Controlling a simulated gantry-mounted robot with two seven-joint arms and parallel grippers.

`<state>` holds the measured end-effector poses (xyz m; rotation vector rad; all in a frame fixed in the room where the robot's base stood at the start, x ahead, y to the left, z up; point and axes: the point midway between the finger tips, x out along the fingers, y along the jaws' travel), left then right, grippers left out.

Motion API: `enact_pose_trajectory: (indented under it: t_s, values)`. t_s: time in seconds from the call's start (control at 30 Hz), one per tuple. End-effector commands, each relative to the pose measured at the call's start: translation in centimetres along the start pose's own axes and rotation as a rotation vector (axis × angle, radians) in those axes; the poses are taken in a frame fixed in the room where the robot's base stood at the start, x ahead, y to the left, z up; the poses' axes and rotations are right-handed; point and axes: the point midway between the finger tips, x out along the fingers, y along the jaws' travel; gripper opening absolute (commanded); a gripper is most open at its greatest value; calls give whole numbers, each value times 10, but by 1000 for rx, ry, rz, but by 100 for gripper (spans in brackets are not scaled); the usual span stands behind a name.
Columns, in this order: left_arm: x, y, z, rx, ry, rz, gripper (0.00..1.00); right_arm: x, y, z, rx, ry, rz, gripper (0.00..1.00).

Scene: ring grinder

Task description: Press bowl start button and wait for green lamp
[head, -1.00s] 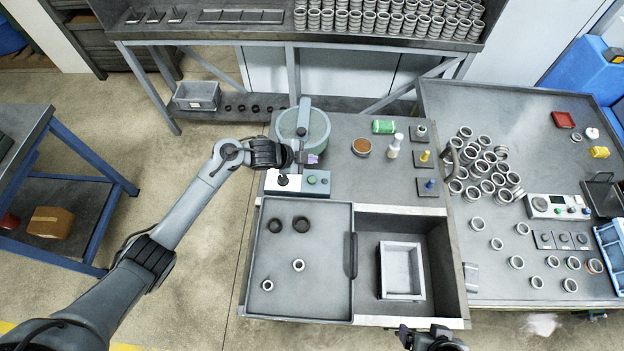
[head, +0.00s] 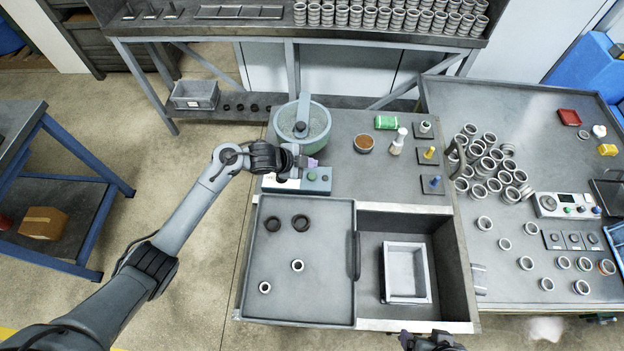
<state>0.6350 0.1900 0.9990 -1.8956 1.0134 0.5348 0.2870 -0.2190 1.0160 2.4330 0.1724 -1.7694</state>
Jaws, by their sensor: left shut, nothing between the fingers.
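The grinding bowl (head: 315,127), round and grey-green, stands at the back left of the middle bench. Its control box (head: 318,183) sits in front of it, with a green button (head: 311,177) and a dark button (head: 324,178) on top. My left gripper (head: 306,163) is shut and empty, just above and behind the green button. I cannot tell whether it touches the box. The gripper hides part of the box's left side, and I can make out no lit green lamp. My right gripper (head: 405,338) shows only partly at the bottom edge; its jaw state is unclear.
A tray (head: 330,230) with several rings lies in front of the box, beside an open drawer with a white bin (head: 405,254). Rings crowd the right table (head: 515,270).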

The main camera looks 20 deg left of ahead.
Motion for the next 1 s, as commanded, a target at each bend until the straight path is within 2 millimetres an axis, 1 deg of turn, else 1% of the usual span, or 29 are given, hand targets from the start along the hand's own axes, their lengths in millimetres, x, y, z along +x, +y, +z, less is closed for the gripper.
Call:
enact_pose_trajectory:
  t_s: [0.03, 0.1, 0.3, 0.47, 1.0]
  values:
    - [10, 7, 7, 0, 0, 0, 0, 13, -1, 4, 1, 0, -1, 89]
    - [14, 11, 10, 1, 0, 1, 0, 20, -2, 6, 3, 0, -2, 89]
    - [25, 18, 18, 1, 0, 2, 0, 28, -3, 9, 7, -1, -5, 89]
    - [28, 20, 20, 1, 0, 1, 0, 30, -3, 9, 7, -1, -5, 89]
    - [27, 20, 20, 1, 0, 1, 0, 30, -1, 10, -2, 0, 2, 89]
